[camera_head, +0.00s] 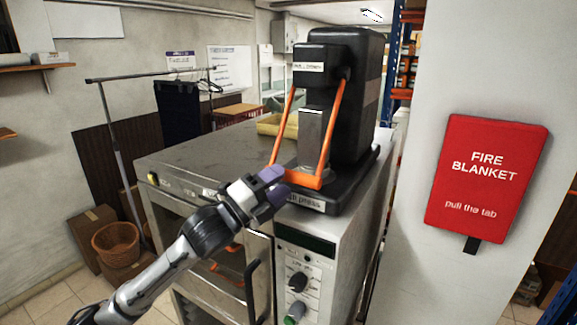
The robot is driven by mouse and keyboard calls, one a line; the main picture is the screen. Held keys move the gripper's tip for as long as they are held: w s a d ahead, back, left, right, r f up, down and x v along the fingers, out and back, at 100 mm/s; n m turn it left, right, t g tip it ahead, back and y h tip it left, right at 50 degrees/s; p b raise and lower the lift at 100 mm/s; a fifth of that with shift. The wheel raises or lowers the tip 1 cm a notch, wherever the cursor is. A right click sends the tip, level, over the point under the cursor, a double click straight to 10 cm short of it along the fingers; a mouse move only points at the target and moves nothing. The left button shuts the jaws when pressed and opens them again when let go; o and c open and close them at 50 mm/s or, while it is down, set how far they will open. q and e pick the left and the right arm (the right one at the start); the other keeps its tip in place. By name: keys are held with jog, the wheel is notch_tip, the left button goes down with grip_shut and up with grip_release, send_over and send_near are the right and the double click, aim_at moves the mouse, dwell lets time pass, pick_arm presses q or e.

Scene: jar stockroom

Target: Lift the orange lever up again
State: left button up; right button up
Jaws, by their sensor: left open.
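The orange lever (334,121) is a U-shaped handle on a black press (348,90). Its two side bars slope down from the press head, and its crossbar hangs low in front, close to the press base. My left gripper (272,183) has purple fingertips and is open just left of the crossbar's left end. I cannot tell whether a fingertip touches the lever. A grey metal block (312,130) shows between the lever's bars. My right gripper is not in view.
The press stands on a grey metal oven-like cabinet (190,150) with knobs and a door handle on its front. A yellow tray (275,127) lies behind the lever. A white pillar with a red fire blanket box (486,178) stands at the right. The cabinet top's left is clear.

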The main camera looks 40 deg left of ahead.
aim_at(284, 179)
pick_arm(q)
jog(key=shift+p+x, duration=0.45)
jog(key=shift+x, duration=1.1)
jog(key=shift+s, duration=0.1)
grip_shut()
